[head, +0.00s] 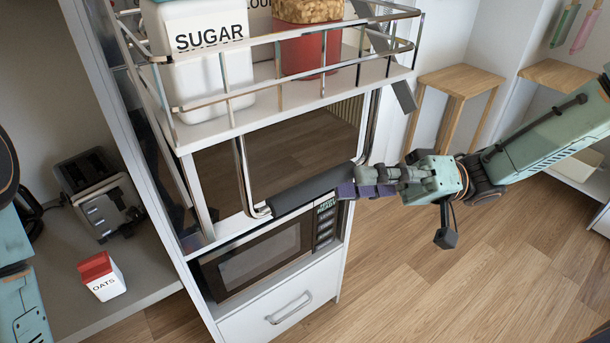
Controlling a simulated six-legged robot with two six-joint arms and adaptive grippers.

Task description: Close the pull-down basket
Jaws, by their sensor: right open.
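The pull-down basket (285,115) is a white shelf with metal rails at the top middle. It hangs out in front of the cabinet, above the microwave. Its U-shaped metal handle hangs below it and ends in a dark grey grip bar (300,192). My right gripper (352,190) reaches in from the right, with its purple-tipped fingers at the right end of the grip bar. It is open; I cannot tell whether the fingers touch the bar. My left gripper is out of view; only parts of my left arm show at the left edge.
A sugar canister (205,60) and a red jar (305,52) stand in the basket. A microwave (262,258) sits below, above a drawer (285,308). A toaster (98,190) and an oats box (102,277) are on the left counter. Wooden stools (462,78) stand behind; the right floor is clear.

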